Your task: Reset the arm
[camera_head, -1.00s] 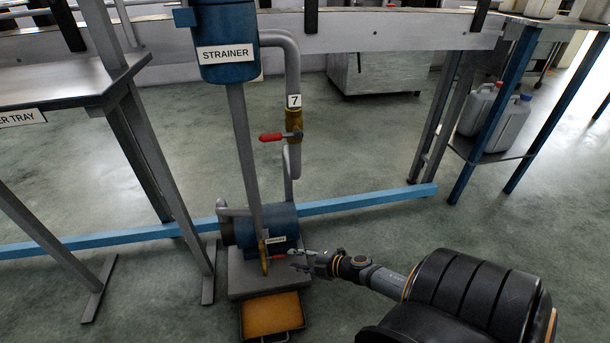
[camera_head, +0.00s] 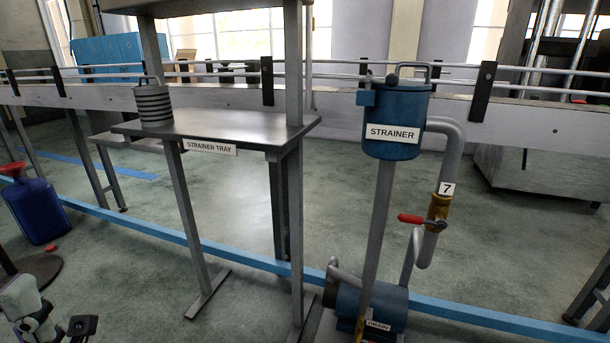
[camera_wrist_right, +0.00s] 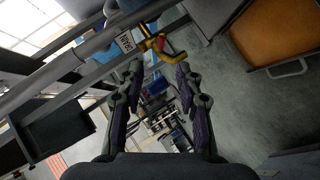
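My right gripper (camera_wrist_right: 158,72) shows in the right wrist view with its two fingers apart and nothing between them.
The strainer tray table (camera_head: 225,125) carries a ringed grey container (camera_head: 153,105). A red-handled valve (camera_head: 437,212) sits on the pipe beside the strainer. A blue jug (camera_head: 33,208) stands at left. An orange-filled pan (camera_wrist_right: 280,28) is close by in the wrist view.

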